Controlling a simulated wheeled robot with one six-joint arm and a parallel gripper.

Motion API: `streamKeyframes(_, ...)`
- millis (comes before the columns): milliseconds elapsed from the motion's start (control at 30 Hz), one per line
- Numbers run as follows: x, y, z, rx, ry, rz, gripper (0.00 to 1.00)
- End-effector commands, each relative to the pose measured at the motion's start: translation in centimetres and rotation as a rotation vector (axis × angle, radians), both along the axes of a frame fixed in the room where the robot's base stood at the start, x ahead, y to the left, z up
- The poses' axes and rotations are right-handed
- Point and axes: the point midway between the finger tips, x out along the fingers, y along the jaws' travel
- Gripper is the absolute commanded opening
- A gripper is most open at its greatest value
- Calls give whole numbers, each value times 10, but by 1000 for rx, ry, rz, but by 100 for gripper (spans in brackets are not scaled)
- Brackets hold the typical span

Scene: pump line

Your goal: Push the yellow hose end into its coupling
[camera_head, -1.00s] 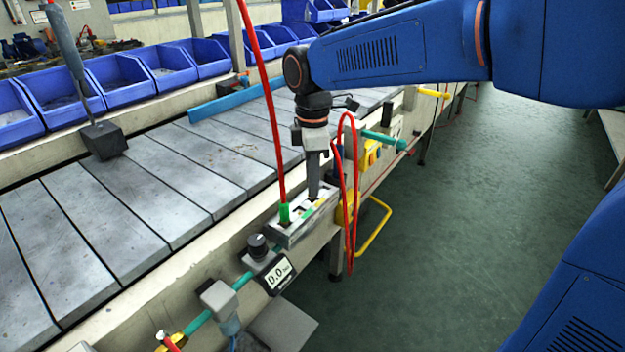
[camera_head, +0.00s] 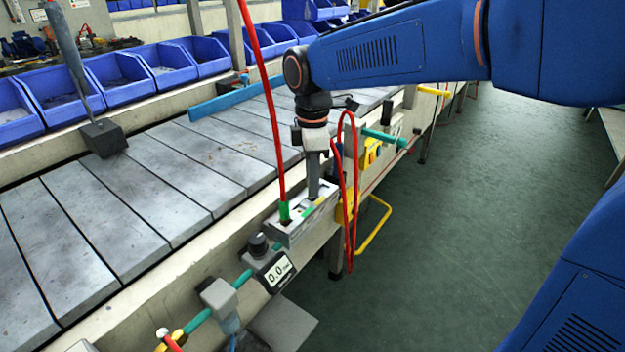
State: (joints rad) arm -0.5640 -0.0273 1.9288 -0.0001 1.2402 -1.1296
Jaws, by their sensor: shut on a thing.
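My gripper (camera_head: 314,194) points down at the right part of a pale coupling block (camera_head: 291,234) on the bench's front edge. It is shut, its tips low over the block's top. A yellow bit (camera_head: 320,201) shows right by the fingertips, seemingly the yellow hose end; the fingers hide most of it. I cannot tell whether it is inside its coupling. A small green mark (camera_head: 308,212) lies on the block's top just left of it. A red hose (camera_head: 268,95) with a green end (camera_head: 284,211) stands upright in the block's left part.
A looped red hose (camera_head: 356,190) hangs close to the right of my gripper, over the bench edge. A yellow bent handle (camera_head: 377,232) juts out at the right. The slatted bench top is mostly clear.

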Motion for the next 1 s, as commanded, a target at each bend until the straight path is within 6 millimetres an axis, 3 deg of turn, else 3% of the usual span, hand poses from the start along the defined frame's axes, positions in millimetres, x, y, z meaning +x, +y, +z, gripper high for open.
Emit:
streamKeyframes(433,0,0,-2,0,0,0,0)
streamKeyframes(467,0,0,-2,0,0,0,23)
streamKeyframes(533,0,0,-2,0,0,0,37)
streamKeyframes(1000,0,0,-2,0,0,0,40)
